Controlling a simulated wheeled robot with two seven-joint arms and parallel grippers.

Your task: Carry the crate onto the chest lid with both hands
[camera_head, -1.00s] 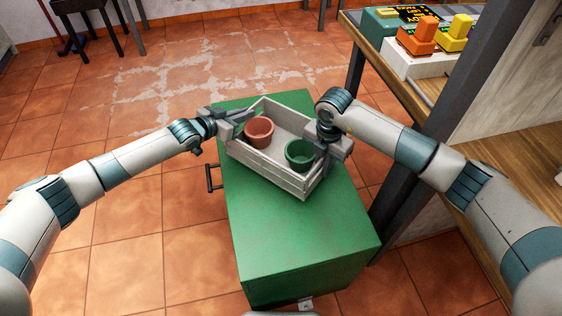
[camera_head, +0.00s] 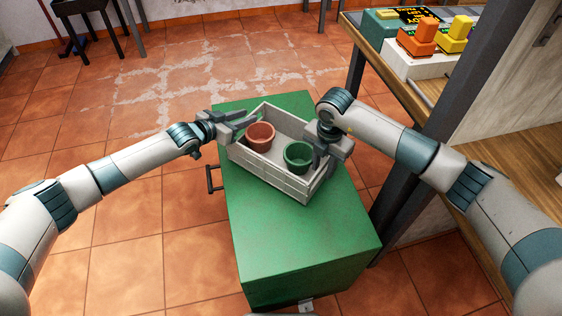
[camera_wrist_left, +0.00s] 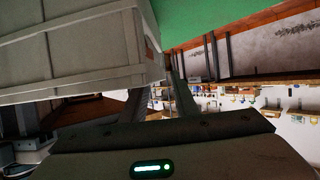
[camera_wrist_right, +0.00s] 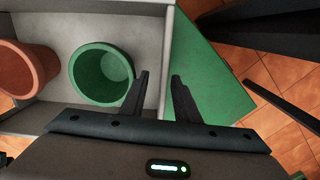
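The pale wooden crate (camera_head: 268,171) appears to rest, turned at an angle, on the far part of the green chest lid (camera_head: 300,240). It holds a terracotta pot (camera_head: 261,136) and a green pot (camera_head: 298,157). My left gripper (camera_head: 254,124) is open at the crate's left end; in the left wrist view its fingers (camera_wrist_left: 160,88) are apart beside the crate (camera_wrist_left: 75,50). My right gripper (camera_head: 318,165) is at the right end. In the right wrist view its open fingers (camera_wrist_right: 160,82) stand either side of the end wall's rim, with gaps showing.
A workbench (camera_head: 500,150) with a dark post stands close on the right, with orange (camera_head: 417,38) and yellow (camera_head: 455,35) items at its back. The near half of the lid is bare. Open tiled floor (camera_head: 130,250) lies left.

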